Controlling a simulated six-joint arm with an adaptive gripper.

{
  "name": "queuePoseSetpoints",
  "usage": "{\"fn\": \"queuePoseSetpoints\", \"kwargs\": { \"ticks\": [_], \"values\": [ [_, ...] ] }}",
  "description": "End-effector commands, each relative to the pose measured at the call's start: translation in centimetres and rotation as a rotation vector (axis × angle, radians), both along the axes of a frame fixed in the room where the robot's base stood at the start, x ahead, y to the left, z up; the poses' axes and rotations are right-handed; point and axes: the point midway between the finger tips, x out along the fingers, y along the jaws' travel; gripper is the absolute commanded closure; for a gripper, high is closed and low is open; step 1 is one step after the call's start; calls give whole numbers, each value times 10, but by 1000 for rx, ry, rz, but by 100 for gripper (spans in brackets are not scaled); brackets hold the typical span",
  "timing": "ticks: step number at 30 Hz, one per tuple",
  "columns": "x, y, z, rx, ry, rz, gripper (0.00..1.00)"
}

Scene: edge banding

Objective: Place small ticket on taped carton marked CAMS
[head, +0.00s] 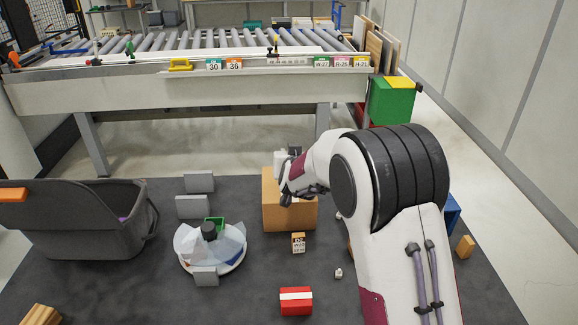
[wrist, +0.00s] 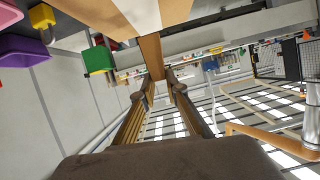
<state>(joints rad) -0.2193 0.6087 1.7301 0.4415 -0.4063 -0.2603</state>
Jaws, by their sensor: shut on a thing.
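A brown carton (head: 272,212) stands on the dark mat, with my gripper (head: 288,196) low at its top. A pale patch shows on its top beside the fingers; I cannot tell if it is tape or ticket. No CAMS marking is readable. In the wrist view, brown cardboard with a white strip (wrist: 140,14) fills the top edge.
A small labelled box (head: 298,243) and a red box with a white band (head: 296,300) lie in front of the carton. A round white tray (head: 238,262) and a grey bin (head: 65,225) are to the left. A roller conveyor (head: 180,85) spans the back.

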Motion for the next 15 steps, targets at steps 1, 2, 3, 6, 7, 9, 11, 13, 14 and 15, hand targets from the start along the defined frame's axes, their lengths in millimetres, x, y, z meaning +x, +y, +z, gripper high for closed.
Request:
{"fn": "queuePoseSetpoints", "kwargs": {
  "ticks": [1, 2, 3, 6, 7, 9, 11, 13, 14, 15],
  "values": [
    [0, 0, 0, 0, 0, 0, 99],
    [0, 0, 0, 0, 0, 0, 99],
    [0, 0, -1, 0, 0, 0, 99],
    [0, 0, -8, 1, 2, 0, 99],
    [0, 0, -11, 1, 3, 0, 99],
    [-1, 0, -19, -1, 4, 1, 99],
    [0, 0, -25, 0, 3, -1, 99],
    [-1, 0, -32, 0, 4, -1, 99],
    [0, 0, -34, -1, 3, 1, 99],
    [0, 0, -36, -1, 2, 1, 99]
  ]
}}
